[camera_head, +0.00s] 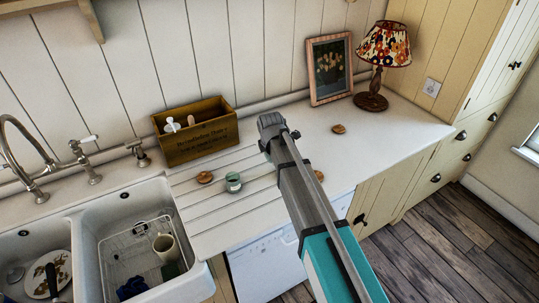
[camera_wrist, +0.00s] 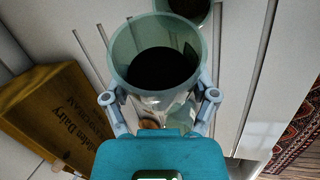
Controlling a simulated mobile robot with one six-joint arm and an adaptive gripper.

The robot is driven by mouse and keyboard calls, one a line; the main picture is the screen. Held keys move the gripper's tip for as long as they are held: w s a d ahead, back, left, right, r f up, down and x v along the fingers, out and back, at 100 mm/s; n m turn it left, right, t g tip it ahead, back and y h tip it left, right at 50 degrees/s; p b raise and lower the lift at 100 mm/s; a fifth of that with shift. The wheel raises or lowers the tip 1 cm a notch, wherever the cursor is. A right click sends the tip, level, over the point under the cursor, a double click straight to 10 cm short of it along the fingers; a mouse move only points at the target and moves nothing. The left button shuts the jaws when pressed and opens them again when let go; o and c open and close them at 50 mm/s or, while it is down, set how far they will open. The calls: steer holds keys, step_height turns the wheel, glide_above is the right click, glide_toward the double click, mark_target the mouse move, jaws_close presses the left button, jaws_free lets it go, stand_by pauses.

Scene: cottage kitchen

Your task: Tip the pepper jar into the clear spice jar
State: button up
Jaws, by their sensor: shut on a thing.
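In the wrist view my gripper (camera_wrist: 160,98) is shut on a clear, greenish glass jar (camera_wrist: 124,62) with dark contents, apparently the pepper jar. One finger is on each side of it, and its open mouth faces the camera. A second glass jar (camera_wrist: 205,18) is cut off at the top edge, with something dark inside it. In the head view a small open jar (camera_head: 233,183) stands upright on the ribbed drainboard, apparently the clear spice jar. My arm hides the gripper and the held jar there, and I cannot tell how far the held jar is tilted.
A wooden box (camera_head: 195,146) stands behind the jar, and also shows in the wrist view (camera_wrist: 55,115). Round wooden lids lie on the counter (camera_head: 205,177). A double sink (camera_head: 190,235) is left. A picture frame (camera_head: 312,75) and lamp (camera_head: 371,100) stand back right.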

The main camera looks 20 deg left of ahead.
steer(key=shift+y, duration=0.3)
steer(key=shift+w+d+f+g+y+b, duration=0.1)
steer(key=shift+g+y+b, duration=0.1)
steer(key=shift+g+y, duration=0.25)
steer(key=shift+d+f+g+y+b, duration=0.15)
steer(key=shift+g+y, duration=0.2)
steer(key=shift+y, duration=0.2)
steer(key=shift+m+g+y, duration=0.3)
steer(key=shift+y, duration=0.2)
steer(key=shift+w+d+g+y+b, duration=0.15)
steer(key=shift+g+y+b, duration=0.25)
steer(key=shift+y+b, duration=0.35)
steer(key=shift+y, duration=0.35)
steer(key=shift+r, duration=0.2)
steer(key=shift+r+h+p, duration=0.25)
steer(key=shift+h+p, duration=0.25)
steer(key=shift+p, duration=0.05)
steer(key=shift+r+t+h+p, duration=0.25)
steer(key=shift+t+h+p, duration=0.75)
steer(key=shift+h, duration=0.4)
